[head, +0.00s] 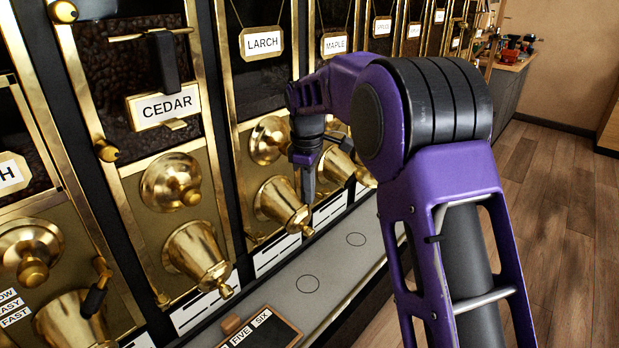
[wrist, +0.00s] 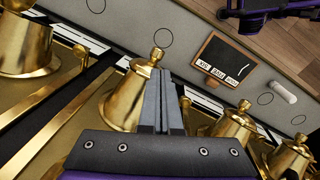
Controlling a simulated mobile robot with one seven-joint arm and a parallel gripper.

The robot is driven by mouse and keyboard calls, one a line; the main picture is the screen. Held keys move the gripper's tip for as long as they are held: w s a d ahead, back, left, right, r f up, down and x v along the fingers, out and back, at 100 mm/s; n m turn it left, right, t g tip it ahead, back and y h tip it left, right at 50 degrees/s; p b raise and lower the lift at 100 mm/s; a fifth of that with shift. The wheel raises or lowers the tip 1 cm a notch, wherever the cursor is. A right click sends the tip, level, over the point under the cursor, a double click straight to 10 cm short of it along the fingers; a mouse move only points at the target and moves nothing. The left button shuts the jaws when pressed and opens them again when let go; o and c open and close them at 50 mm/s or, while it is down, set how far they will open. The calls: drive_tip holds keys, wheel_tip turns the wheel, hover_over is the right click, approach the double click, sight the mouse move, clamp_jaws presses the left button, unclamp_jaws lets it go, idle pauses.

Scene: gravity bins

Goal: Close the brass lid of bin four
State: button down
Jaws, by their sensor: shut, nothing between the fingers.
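Brass spouts with knobbed ends stand in a row under labelled bins in the head view. No bin shows a number that I can read, so I cannot tell which is bin four. My gripper (head: 308,195) is shut and empty, pointing down beside the brass spout under LARCH (head: 280,203). In the wrist view my closed fingers (wrist: 161,75) overlap a brass spout (wrist: 122,98) and lie just below its lid knob (wrist: 156,55). I cannot tell whether they touch. The fingers partly hide this spout and its lid.
The CEDAR spout (head: 197,254) is to the left. More spouts (wrist: 235,127) stand to the right in the wrist view. A grey ledge (head: 335,258) runs below, with a small slate board (wrist: 222,62) and a white cylinder (wrist: 283,92) on it. Wooden floor (head: 550,220) is clear at right.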

drive_tip(key=shift+w+f, duration=0.1)
drive_tip(key=shift+f, duration=1)
drive_tip(key=shift+d, duration=0.15)
